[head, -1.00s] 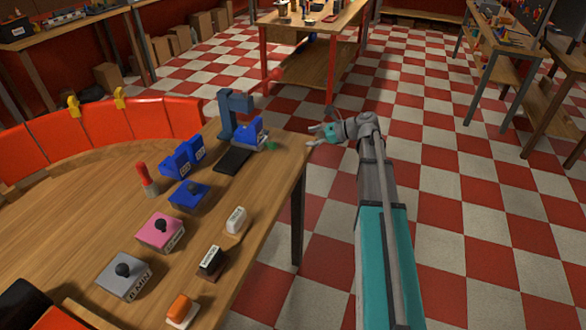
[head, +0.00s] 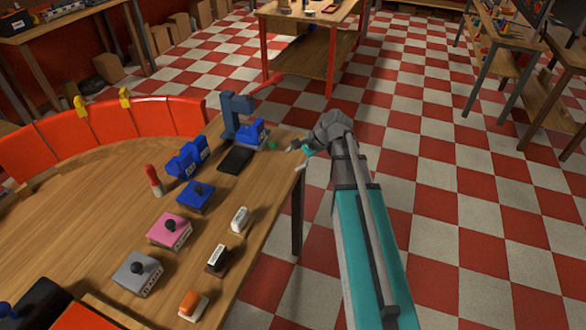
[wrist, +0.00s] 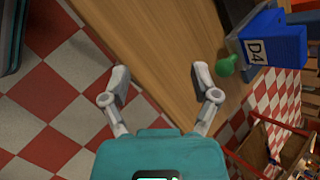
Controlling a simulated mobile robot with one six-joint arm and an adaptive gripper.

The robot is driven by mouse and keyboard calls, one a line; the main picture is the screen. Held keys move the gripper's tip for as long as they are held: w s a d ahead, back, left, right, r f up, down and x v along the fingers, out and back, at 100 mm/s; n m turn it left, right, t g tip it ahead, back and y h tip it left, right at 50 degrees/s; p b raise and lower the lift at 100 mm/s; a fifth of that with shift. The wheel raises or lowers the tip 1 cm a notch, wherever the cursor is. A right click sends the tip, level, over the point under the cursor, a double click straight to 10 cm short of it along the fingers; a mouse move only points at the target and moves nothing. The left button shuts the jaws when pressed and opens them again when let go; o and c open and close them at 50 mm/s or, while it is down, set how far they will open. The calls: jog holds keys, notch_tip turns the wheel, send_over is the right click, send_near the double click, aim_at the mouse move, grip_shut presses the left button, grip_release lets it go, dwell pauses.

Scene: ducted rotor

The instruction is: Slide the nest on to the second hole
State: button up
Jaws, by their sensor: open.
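A blue block (head: 252,133) labelled D4, which looks like the nest, sits at the foot of the blue press (head: 236,116) near the table's far right corner. A green knob (head: 272,145) is at its near right side. In the wrist view the block (wrist: 280,42) is at the upper right, with the green knob (wrist: 227,66) beside the right finger. My gripper (head: 295,158) is at the table's right edge, just right of the knob. The wrist view shows my gripper (wrist: 161,72) open and empty, its fingers apart. The holes cannot be made out.
A dark pad (head: 235,160) lies in front of the press. Blue blocks (head: 188,157), a blue box (head: 195,195), a pink box (head: 170,230) and a grey box (head: 137,272) stand along the table (head: 110,205). A red press handle (head: 268,79) sticks out behind. Checkered floor lies open to the right.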

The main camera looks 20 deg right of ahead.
jog(key=s+a+r+n+g+h+p, duration=0.2)
jog(key=s+n+h+p, duration=0.3)
jog(key=s+n, duration=0.3)
jog(key=shift+s+a+r+n+p, duration=0.3)
jog(key=shift+s+a+r+p, duration=0.2)
jog(key=shift+s+p, duration=0.3)
jog(key=w+f+m+t+y+b, duration=0.1)
jog(key=w+m+b, duration=0.1)
jog(key=m, duration=0.2)
jog(key=w+d+f+m+t+y+b, duration=0.1)
jog(key=w+m+y+b, duration=0.1)
jog(key=w+m+b, duration=0.1)
jog(key=w+d+f+m+t+y+b, duration=0.1)
jog(key=w+m+b, duration=0.2)
jog(key=m, duration=0.2)
jog(key=shift+w+d+f+t, duration=0.15)
jog(key=shift+f+t, duration=0.15)
jog(key=w+d+m+t+y+b, duration=0.3)
jog(key=w+d+m+t+b, duration=0.2)
jog(key=m, duration=0.8)
jog(key=shift+w+d+r+b, duration=0.4)
jog(key=shift+w+d+b, duration=0.15)
jog(key=shift+w+d, duration=0.3)
jog(key=shift+f, duration=0.1)
